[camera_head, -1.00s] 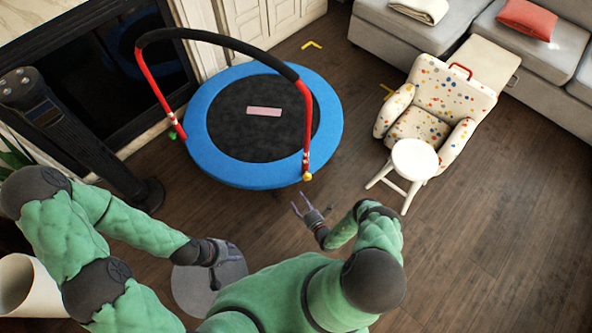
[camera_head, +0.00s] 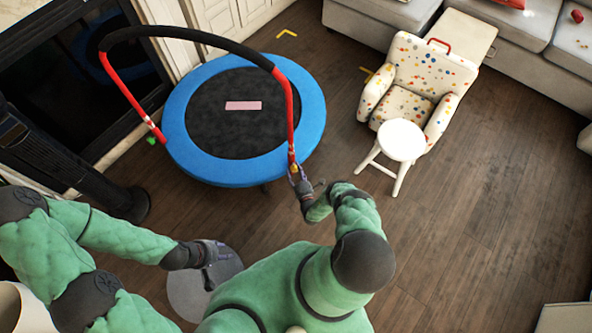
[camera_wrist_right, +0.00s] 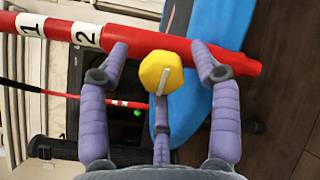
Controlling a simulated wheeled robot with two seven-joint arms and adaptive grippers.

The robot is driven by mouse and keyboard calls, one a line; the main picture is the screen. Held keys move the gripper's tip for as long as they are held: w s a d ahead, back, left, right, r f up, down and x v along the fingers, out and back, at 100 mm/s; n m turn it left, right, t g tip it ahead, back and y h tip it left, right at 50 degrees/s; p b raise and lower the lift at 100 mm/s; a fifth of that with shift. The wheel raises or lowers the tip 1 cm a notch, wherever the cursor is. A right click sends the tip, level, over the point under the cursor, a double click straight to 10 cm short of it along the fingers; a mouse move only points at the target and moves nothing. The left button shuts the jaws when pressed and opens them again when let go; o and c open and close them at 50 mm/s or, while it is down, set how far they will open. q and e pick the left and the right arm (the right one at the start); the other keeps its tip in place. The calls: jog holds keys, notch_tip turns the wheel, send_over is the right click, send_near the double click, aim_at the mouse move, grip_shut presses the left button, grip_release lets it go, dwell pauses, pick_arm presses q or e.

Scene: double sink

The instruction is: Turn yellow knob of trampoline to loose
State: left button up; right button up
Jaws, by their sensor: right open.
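The trampoline (camera_head: 182,148) has a blue rim, a black mat and a red handlebar with black padding on top. Its yellow knob (camera_wrist_right: 161,72) sits on the red handlebar post (camera_wrist_right: 185,45), near the post's lower end, with labels 1 and 2 further along. My right gripper (camera_wrist_right: 160,62) is open, its fingers on either side of the yellow knob; whether they touch it is unclear. In the head view the right gripper (camera_head: 295,174) is at the foot of the near post. My left gripper (camera_head: 222,250) is low at the left, away from the trampoline; its finger opening is too small to judge.
A white stool (camera_head: 401,140) and a spotted armchair (camera_head: 432,72) stand right of the trampoline. A dark column-shaped device (camera_head: 60,160) stands at left. A green knob (camera_head: 151,140) is on the far post. The wooden floor at right is clear.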

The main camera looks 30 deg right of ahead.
jog(key=shift+w+d, duration=0.15)
jog(key=shift+w, duration=0.4)
jog(key=c, duration=1.1)
